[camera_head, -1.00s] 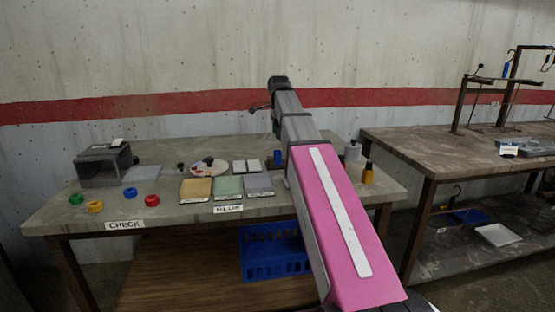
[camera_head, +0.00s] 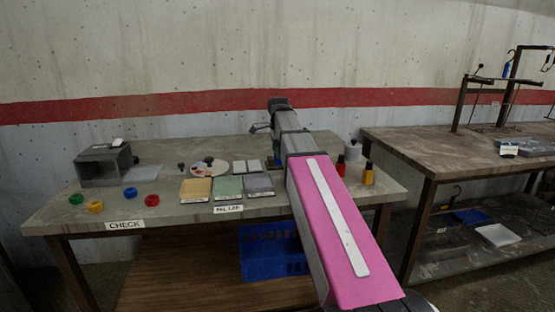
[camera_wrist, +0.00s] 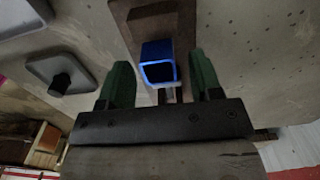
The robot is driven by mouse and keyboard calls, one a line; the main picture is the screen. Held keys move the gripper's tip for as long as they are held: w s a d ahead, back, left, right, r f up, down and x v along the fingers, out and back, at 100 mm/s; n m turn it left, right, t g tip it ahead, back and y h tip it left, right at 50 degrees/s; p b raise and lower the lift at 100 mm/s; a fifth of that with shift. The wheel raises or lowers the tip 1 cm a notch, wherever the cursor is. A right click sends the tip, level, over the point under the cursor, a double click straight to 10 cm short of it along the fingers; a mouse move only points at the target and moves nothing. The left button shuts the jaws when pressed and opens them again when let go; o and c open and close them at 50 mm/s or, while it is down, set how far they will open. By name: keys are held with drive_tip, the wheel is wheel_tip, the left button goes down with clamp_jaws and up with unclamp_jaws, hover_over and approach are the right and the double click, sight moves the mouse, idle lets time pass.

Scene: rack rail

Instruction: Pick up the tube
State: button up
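The tube is a blue, square, hollow piece (camera_wrist: 158,62) in the upper middle of the wrist view. Its open end faces the camera, and it stands at a brown block (camera_wrist: 150,22). My gripper (camera_wrist: 162,78) is open, with one green finger on each side of the tube's near end in the picture. Gaps show between the fingers and the tube, and I cannot tell whether the tube's end is between the fingertips in depth. In the head view my arm hides most of the tube and the gripper.
The table (camera_head: 165,213) carries yellow, green and grey pads (camera_head: 229,187), a palette (camera_head: 210,168), coloured rings (camera_head: 95,207) and a grey box (camera_head: 103,165). Red (camera_head: 341,166) and orange (camera_head: 368,174) bottles stand right of my arm. A blue crate (camera_head: 273,250) is below.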

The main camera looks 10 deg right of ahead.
drive_tip(key=c, duration=0.6)
drive_tip(key=shift+r, duration=0.1)
drive_tip(key=shift+c, duration=0.2)
